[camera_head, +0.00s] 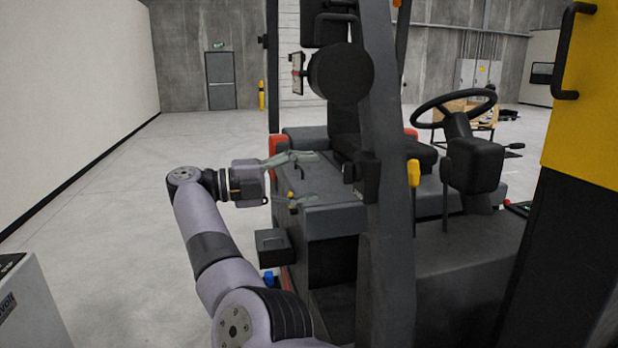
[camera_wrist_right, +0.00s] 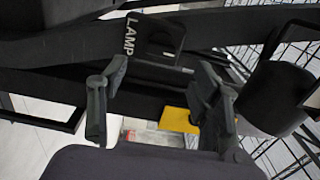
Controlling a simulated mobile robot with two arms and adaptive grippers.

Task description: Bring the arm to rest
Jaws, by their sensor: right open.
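My right gripper (camera_head: 298,179) is open, at the end of my grey arm left of the middle in the head view. It points right, toward the rear body of a forklift (camera_head: 330,222). One finger shows above and one below, over the dark top of the forklift body. In the right wrist view, the two dark fingers of the gripper (camera_wrist_right: 158,112) stand apart with nothing held between them. A dark part marked LAMP (camera_wrist_right: 152,40) lies beyond the fingertips. Whether the fingers touch the forklift cannot be told. My left gripper is not in view.
The forklift's dark post (camera_head: 385,200) stands right of my arm, with a steering wheel (camera_head: 452,106) behind it. A yellow panel (camera_head: 585,100) is at the far right. A light cabinet (camera_head: 28,310) is at lower left. Open floor (camera_head: 110,220) lies left of my arm.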

